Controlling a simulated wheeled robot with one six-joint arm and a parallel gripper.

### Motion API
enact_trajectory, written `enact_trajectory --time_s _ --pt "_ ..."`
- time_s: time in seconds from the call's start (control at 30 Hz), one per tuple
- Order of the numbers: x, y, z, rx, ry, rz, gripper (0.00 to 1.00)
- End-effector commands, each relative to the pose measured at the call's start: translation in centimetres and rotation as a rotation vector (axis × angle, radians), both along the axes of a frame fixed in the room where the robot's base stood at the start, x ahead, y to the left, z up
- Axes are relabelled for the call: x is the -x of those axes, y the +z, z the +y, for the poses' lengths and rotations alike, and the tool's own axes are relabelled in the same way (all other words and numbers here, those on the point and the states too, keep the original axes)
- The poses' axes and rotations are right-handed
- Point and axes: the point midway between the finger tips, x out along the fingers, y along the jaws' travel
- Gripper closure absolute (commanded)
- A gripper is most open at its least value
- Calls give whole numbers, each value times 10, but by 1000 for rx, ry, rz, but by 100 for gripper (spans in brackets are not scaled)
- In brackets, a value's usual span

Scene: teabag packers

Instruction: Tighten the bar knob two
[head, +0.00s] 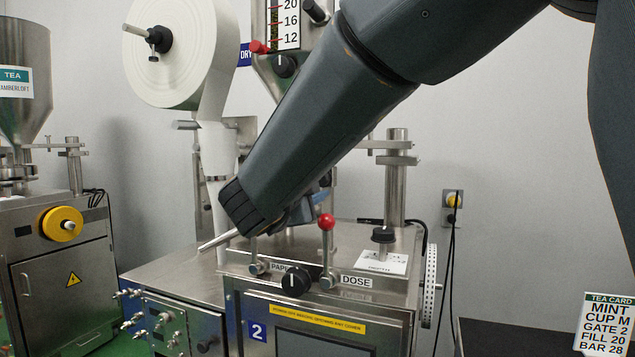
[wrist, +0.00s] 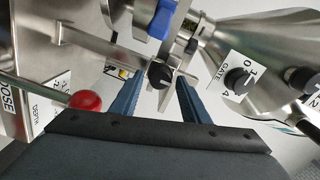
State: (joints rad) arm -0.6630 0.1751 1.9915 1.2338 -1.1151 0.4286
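In the wrist view a black knob (wrist: 159,75) sits on a metal bracket, between the two blue fingers of my gripper (wrist: 160,82). No label shows on it, so I cannot tell for sure that it is the bar knob. The fingers are apart, one on each side of it; I see no clear contact. In the head view my arm hides this knob and most of my gripper. Machine two (head: 257,331) carries a blue "2" plate. The tea card (head: 606,325) reads MINT, CUP M, GATE 2, FILL 20, BAR 28.
A red-ball lever (head: 326,222) stands by the DOSE label and shows close to my gripper in the wrist view (wrist: 85,101). A depth knob (head: 383,235), a paper roll (head: 180,50) and a gate knob (wrist: 238,80) are nearby. Another machine (head: 62,270) stands left.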

Motion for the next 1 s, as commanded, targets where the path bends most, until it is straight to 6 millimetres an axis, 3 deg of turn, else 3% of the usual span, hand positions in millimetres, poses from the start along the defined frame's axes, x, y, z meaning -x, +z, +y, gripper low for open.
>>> enact_trajectory --time_s 0.37,0.8,1.0 --pt "3 0 1 0 1 -1 54" --pt "62 0 24 0 3 -1 54" --pt "73 0 26 0 0 -1 54"
